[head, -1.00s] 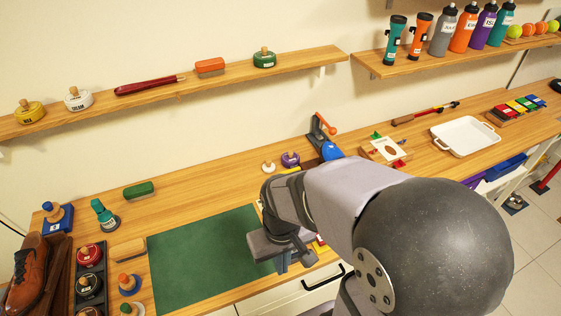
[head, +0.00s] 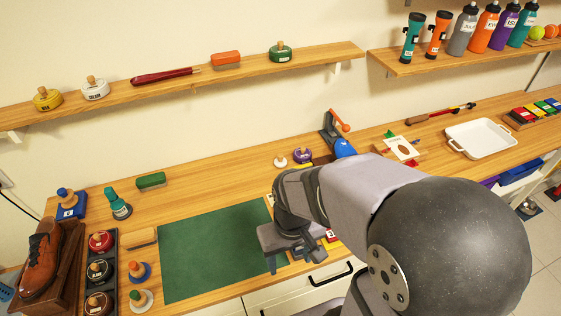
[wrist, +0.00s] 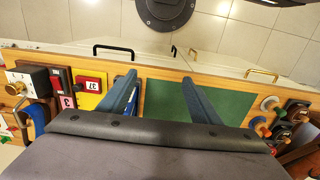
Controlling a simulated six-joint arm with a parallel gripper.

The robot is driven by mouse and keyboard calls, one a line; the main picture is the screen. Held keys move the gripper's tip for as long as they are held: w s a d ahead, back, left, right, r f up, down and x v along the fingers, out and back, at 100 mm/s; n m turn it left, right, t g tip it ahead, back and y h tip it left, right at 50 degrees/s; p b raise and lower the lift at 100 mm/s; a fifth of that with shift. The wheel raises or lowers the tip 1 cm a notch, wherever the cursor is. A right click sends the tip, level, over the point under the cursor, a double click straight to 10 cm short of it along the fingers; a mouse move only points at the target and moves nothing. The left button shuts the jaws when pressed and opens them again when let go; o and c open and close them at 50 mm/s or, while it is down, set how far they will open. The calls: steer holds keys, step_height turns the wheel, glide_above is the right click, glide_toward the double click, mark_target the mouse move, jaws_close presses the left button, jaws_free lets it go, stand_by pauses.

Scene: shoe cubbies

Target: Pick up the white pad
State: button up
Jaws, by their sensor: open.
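A round white pad with a green-topped knob (head: 141,300) stands at the table's front left, right of the black tray. A smaller white round piece (head: 281,161) stands behind the mat, beside a purple one; I cannot tell which white piece the task names. My gripper (head: 290,258) hangs over the right front part of the green mat, well right of the front-left pad. In the wrist view my gripper (wrist: 160,95) is open, with nothing between its fingers. In that view knobbed pads (wrist: 264,123) appear small at the right.
The green mat (head: 210,250) is bare. A brown shoe (head: 42,258) is at far left. A shelf (head: 230,75) runs above.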

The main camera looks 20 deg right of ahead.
steer(key=m+t+h+b, duration=0.1)
steer(key=m+t+b, duration=0.1)
steer(key=t+b, duration=0.6)
glide_toward(281, 155)
steer(key=w+f+g+b, duration=0.2)
steer(key=w, duration=0.1)
steer(key=shift+p+x, duration=0.3)
steer(key=shift+x, duration=0.7)
steer(key=shift+f, duration=0.1)
steer(key=shift+p+x, duration=1.35)
steer(key=shift+x, duration=1.2)
steer(key=c, duration=1.1)
